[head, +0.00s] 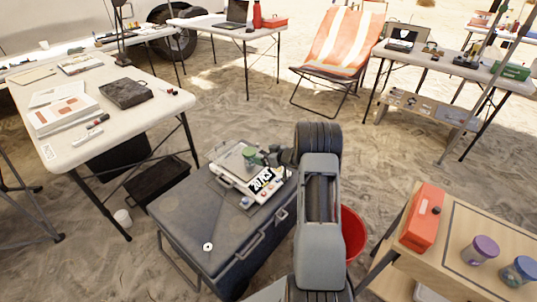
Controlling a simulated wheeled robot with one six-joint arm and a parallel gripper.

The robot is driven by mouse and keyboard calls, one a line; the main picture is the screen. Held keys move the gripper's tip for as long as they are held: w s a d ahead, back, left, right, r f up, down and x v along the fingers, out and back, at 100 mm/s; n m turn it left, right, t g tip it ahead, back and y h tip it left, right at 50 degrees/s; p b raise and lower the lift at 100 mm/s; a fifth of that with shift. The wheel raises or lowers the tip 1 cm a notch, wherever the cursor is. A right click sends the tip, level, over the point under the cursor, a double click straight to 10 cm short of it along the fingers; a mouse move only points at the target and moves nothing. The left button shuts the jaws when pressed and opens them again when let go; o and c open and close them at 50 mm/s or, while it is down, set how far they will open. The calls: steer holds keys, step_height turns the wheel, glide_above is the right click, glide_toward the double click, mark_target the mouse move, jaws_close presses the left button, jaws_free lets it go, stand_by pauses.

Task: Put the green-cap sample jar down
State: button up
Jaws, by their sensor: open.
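The green-cap sample jar (250,156) stands on a pale tray-like device (225,178) with a dark label, on top of a large dark grey case (185,215). Its lower part is hard to make out. My gripper (271,157) is just right of the jar, at the device's far right side, partly hidden by my own wrist. Its jaws are open, and whether they touch the jar I cannot tell.
A wooden table (440,262) at right holds an orange box (422,217), a purple-cap jar (481,250) and a blue-cap jar (520,270). A red bucket (353,232) stands behind my arm. A white table (150,103) with papers is at left.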

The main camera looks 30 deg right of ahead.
steer(key=s+a+r+m+g+h, duration=0.1)
steer(key=s+a+r+m+h, duration=0.2)
steer(key=r, duration=0.5)
steer(key=s+a+r+m+g+h, duration=0.1)
steer(key=s+a+r+h, duration=0.1)
steer(key=s+r+h, duration=0.45)
steer(key=s+a+r+g+y, duration=0.1)
steer(key=s+a+g+y, duration=0.1)
steer(key=s+a+g, duration=0.2)
steer(key=s+a+r+g+y, duration=0.2)
steer(key=s+a, duration=0.8)
steer(key=s, duration=0.8)
steer(key=shift+s+a+m+g, duration=0.2)
steer(key=shift+m+g, duration=0.1)
steer(key=shift+g, duration=0.6)
steer(key=shift+w, duration=0.1)
